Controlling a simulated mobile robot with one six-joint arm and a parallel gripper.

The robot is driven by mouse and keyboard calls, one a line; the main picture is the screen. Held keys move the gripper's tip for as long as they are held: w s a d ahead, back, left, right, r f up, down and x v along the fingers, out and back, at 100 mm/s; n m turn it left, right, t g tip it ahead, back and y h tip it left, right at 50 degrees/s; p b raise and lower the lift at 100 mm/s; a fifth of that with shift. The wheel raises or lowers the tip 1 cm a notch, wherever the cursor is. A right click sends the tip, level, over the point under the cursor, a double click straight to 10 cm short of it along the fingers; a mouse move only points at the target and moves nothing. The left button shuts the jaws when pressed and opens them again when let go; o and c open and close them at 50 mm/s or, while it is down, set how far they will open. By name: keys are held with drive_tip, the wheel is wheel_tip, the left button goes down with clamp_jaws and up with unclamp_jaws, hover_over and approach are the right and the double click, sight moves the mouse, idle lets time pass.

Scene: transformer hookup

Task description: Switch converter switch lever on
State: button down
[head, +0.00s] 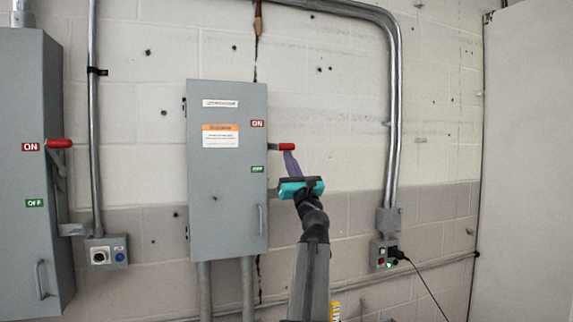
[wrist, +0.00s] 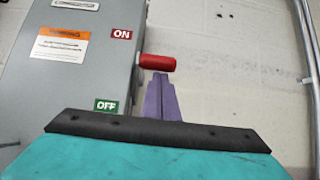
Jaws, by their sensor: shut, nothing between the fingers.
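A grey switch box (head: 228,200) hangs on the wall in the middle of the head view. Its lever has a red handle (head: 287,146) on the right side, at a height between the ON label (head: 257,123) and the OFF label (head: 257,168). The red handle (wrist: 157,62) also shows in the wrist view. My gripper (head: 288,155) points up at the handle from below, its purple fingers shut and empty. In the wrist view the fingertips (wrist: 160,76) are right under the handle; I cannot tell whether they touch it.
A second grey box (head: 30,250) stands at the left, its red handle (head: 59,143) level with its ON label (head: 30,147). A metal conduit (head: 394,120) runs down the wall to the right of my arm, to an outlet box (head: 383,255). The wall between is clear.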

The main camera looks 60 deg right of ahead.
wheel_tip(320, 180, up, 9)
drive_tip(key=b, duration=0.2)
drive_tip(key=shift+d+f+b, duration=0.1)
drive_tip(key=shift+f+b, duration=0.05)
drive_tip(key=shift+b, duration=0.25)
drive_tip(key=shift+r, duration=1.75)
drive_tip(key=shift+p, duration=0.35)
drive_tip(key=s+a+r+p, duration=0.1)
drive_tip(key=s+a+p, duration=0.4)
drive_tip(key=s+a, duration=0.1)
drive_tip(key=shift+s, duration=0.2)
